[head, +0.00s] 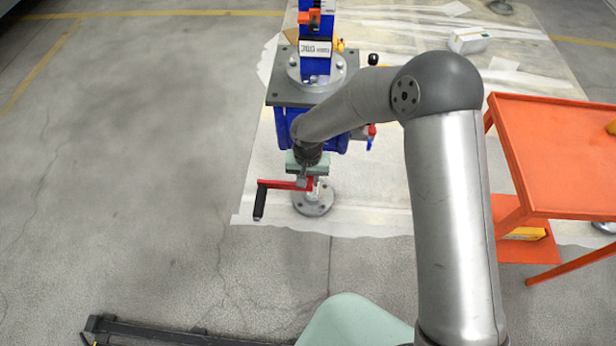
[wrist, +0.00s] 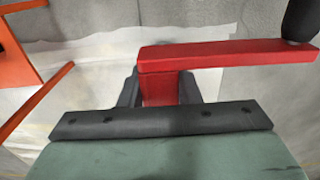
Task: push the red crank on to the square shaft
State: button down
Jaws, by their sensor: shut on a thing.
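The red crank (head: 283,184) is at my gripper (head: 306,178), in front of the blue screw jack (head: 282,128) in the head view. Its arm points left and its black handle (head: 259,206) hangs down. In the wrist view the crank's red arm (wrist: 225,54) runs to the right, with the black handle (wrist: 300,18) at its far end. The dark fingers of my gripper (wrist: 158,92) are shut on both sides of the crank's red hub. I cannot make out the square shaft; my wrist and gripper cover that part of the jack, so I cannot tell whether hub and shaft touch.
A round grey flange (head: 313,204) stands on the pale floor sheet below my gripper. An orange table (head: 555,150) is at the right. A small red and blue valve (head: 371,137) is right of the jack. The floor at left is clear.

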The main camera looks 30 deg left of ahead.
jog(key=shift+w+a+r+b, duration=0.1)
jog(key=shift+w+a+b, duration=0.1)
jog(key=shift+w+a, duration=0.45)
jog(key=shift+w+a+b, duration=0.15)
jog(key=shift+w+a, duration=0.15)
jog(key=shift+w, duration=0.7)
jog(key=shift+w+a+r+b, duration=0.1)
jog(key=shift+w+a+b, duration=0.1)
jog(key=shift+w+a, duration=0.45)
jog(key=shift+w+d, duration=0.2)
jog(key=shift+f+b, duration=0.1)
jog(key=shift+b, duration=0.6)
jog(key=shift+w+a+b, duration=0.15)
jog(key=shift+w+a, duration=0.25)
jog(key=shift+w, duration=0.35)
jog(key=shift+w+a+b, duration=0.2)
jog(key=shift+w+a, duration=0.25)
jog(key=shift+w, duration=0.3)
jog(key=shift+w+a+b, duration=0.15)
jog(key=shift+w+a, duration=0.25)
jog(key=shift+w, duration=0.35)
dwell(0.5)
jog(key=c, duration=1)
grip_release()
jog(key=shift+d, duration=0.1)
